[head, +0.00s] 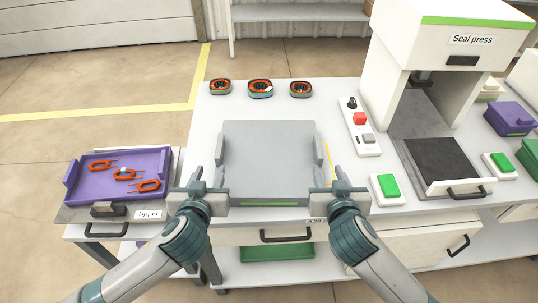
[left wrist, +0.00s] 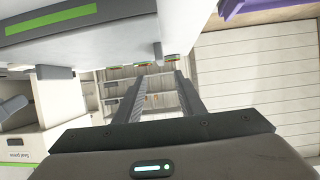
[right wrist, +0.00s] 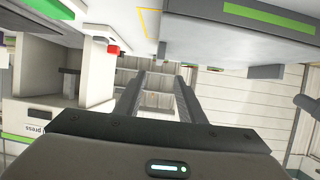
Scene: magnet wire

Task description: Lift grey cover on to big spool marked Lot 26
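The grey cover (head: 267,160) is a wide grey box shape with a green strip on its front edge, sitting level on the middle table. It has a raised handle on its left side (head: 220,149) and one on its right side (head: 318,150). My left gripper (head: 208,178) is open and empty by the front left corner. My right gripper (head: 335,178) is open and empty by the front right corner. The cover also shows in the left wrist view (left wrist: 110,24) and the right wrist view (right wrist: 235,28). I see no spool with a readable Lot 26 mark.
Three small orange-and-dark coils (head: 260,87) stand along the table's back edge. A purple tray (head: 118,174) with orange parts is at left. A switch panel (head: 360,128), green button (head: 388,187) and Seal press (head: 440,75) stand at right.

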